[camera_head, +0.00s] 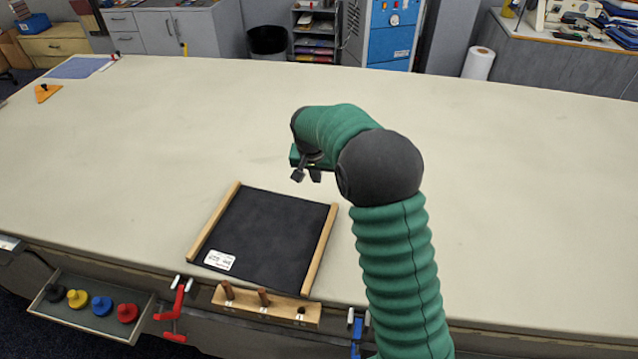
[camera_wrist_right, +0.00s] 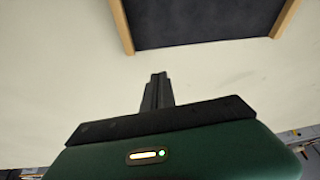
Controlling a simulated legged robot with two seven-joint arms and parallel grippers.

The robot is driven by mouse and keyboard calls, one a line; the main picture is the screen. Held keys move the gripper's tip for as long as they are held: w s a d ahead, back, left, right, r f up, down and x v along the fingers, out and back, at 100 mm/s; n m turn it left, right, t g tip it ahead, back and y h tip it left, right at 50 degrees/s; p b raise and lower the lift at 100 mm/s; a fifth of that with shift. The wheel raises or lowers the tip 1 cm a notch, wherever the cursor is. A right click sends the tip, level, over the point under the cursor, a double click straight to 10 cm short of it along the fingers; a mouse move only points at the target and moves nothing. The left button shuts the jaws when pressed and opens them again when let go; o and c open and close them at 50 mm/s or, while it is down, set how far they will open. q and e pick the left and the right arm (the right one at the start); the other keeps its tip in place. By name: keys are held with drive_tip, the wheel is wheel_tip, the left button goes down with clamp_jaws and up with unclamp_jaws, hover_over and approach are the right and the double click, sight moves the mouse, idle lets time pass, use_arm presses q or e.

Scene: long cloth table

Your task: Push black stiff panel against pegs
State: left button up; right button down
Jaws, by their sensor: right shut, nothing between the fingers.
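The black stiff panel (camera_head: 267,236) lies flat on the table between two wooden strips, with a white label at its near left corner. Its edge also shows at the top of the right wrist view (camera_wrist_right: 205,22). A wooden block (camera_head: 281,309) at the table's front edge, just in front of the panel, carries upright brown pegs (camera_head: 264,297); the right one looks shorter or is seen end-on. My right gripper (camera_head: 306,176) is shut and empty, above the table beyond the panel's far edge. In the right wrist view its fingers (camera_wrist_right: 158,80) point toward the panel, with bare cloth between. My left gripper is not in view.
A red clamp (camera_head: 176,312) and a blue clamp (camera_head: 357,328) sit at the front edge, either side of the peg block. A tray (camera_head: 139,333) with several coloured knobs is at lower left. An orange triangular piece (camera_head: 46,92) lies far left. Most of the tabletop is clear.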

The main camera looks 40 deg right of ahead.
drive_tip(key=s+d+n+p, duration=0.1)
drive_tip(key=s+d+p, duration=0.1)
drive_tip(key=d+p, duration=0.4)
drive_tip(key=x, duration=0.3)
drive_tip(key=a+x, duration=0.1)
drive_tip(key=x, duration=0.5)
drive_tip(key=shift+w+a+f+p, duration=0.1)
drive_tip(key=shift+w+a+p, duration=0.1)
drive_tip(key=shift+p, duration=0.15)
drive_tip(key=s+a, duration=0.1)
drive_tip(key=s+p, duration=0.1)
drive_tip(key=shift+s+a, duration=0.35)
drive_tip(key=shift+s+f, duration=0.15)
drive_tip(key=shift+s, duration=0.2)
drive_tip(key=shift+w, duration=0.1)
drive_tip(key=shift+w+a, duration=0.1)
drive_tip(key=shift+a, duration=0.05)
